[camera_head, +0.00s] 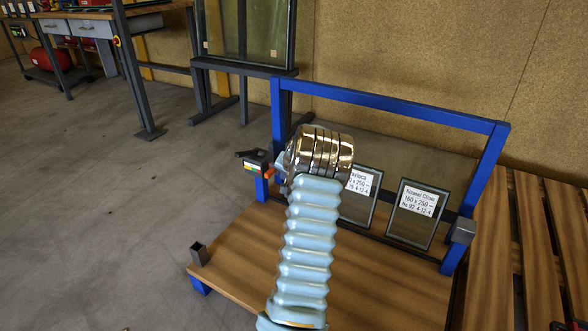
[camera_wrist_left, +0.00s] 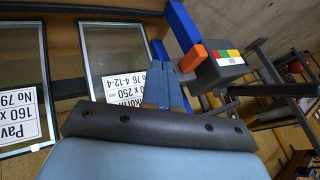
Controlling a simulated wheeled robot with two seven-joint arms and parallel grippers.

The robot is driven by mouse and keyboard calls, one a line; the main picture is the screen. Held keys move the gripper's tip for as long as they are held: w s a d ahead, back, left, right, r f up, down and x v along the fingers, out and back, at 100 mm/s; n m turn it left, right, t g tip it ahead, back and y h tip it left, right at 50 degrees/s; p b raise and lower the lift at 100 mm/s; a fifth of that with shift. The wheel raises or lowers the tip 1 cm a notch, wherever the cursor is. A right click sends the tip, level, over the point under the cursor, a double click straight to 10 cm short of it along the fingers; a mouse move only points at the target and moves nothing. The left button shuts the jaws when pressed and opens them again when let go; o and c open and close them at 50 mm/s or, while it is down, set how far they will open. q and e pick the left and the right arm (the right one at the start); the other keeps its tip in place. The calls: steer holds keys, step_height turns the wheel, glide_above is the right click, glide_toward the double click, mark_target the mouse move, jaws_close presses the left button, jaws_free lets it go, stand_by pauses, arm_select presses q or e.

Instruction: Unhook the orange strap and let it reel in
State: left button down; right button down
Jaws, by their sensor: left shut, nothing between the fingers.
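The strap reel is a dark box (camera_head: 256,158) with a coloured label on the blue frame's left post. It also shows in the left wrist view (camera_wrist_left: 222,62). A short orange piece (camera_head: 269,173) sits at the reel's side, clear in the left wrist view (camera_wrist_left: 192,58). No length of orange strap shows across the glass panes. A grey block (camera_head: 463,230) sits on the right post. My left gripper (camera_head: 281,166) is shut and empty close to the reel, partly hidden by my wrist. Its fingertips (camera_wrist_left: 168,76) point towards the orange piece, apparently apart from it. My right gripper is out of view.
Two labelled glass panes (camera_head: 417,213) lean in the blue frame (camera_head: 400,105) above a wooden platform (camera_head: 385,285). A slatted pallet (camera_head: 541,250) stands at the right. A dark post stub (camera_head: 199,254) rises at the platform's left corner. The floor at left is clear.

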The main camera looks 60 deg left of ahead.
arm_select(q)
steer(key=p+v, duration=0.1)
steer(key=v, duration=0.7)
steer(key=shift+p, duration=0.3)
